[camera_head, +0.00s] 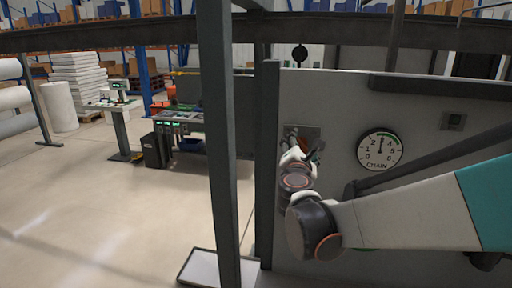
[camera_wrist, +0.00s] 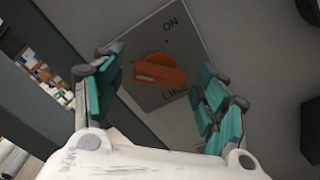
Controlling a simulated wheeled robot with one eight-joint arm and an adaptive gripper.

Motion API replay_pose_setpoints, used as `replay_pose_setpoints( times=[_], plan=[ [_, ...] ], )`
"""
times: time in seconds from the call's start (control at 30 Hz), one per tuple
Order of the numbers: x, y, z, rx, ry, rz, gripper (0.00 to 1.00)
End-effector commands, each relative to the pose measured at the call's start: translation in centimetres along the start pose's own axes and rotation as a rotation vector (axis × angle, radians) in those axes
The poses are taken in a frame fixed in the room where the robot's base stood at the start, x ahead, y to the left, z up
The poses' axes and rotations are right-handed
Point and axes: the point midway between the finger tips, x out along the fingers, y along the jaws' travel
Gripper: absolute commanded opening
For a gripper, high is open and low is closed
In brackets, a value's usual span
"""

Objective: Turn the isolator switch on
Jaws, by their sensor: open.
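The isolator switch is a grey plate (camera_wrist: 150,40) with an orange-red handle (camera_wrist: 162,72) in the wrist view. "ON" is lettered near the plate's top edge; a second label below the handle is partly hidden. The handle lies roughly level in that picture, crosswise between the labels. My gripper (camera_wrist: 160,62) is open, its teal-padded fingers left and right of the handle with gaps on both sides. In the head view the plate (camera_head: 312,131) is on the grey panel, and my gripper (camera_head: 311,153) is in front of it, hiding the handle.
A round "CHAIN" dial (camera_head: 380,151) and a small box (camera_head: 453,121) are on the panel (camera_head: 340,95) to the right. A dark post (camera_head: 267,150) stands close at the panel's left edge, with another upright (camera_head: 217,140) nearer. Open floor lies further left.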

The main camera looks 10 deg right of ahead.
Motion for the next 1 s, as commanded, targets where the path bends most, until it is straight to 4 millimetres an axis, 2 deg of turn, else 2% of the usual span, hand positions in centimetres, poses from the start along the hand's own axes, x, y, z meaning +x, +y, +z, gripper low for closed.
replay_pose_setpoints(
  times=[0.33, 0.37, 0.53, 1.0],
  plan=[
    [0.44, -0.01, -0.01, 0.000, 0.000, 0.000, 0.67],
    [0.44, -0.01, -0.01, 0.000, 0.000, 0.000, 0.62],
    [0.41, -0.01, 0.00, 0.000, 0.000, 0.000, 0.24],
    [0.37, -0.08, -0.01, 0.073, 0.000, 0.000, 0.23]
  ],
)
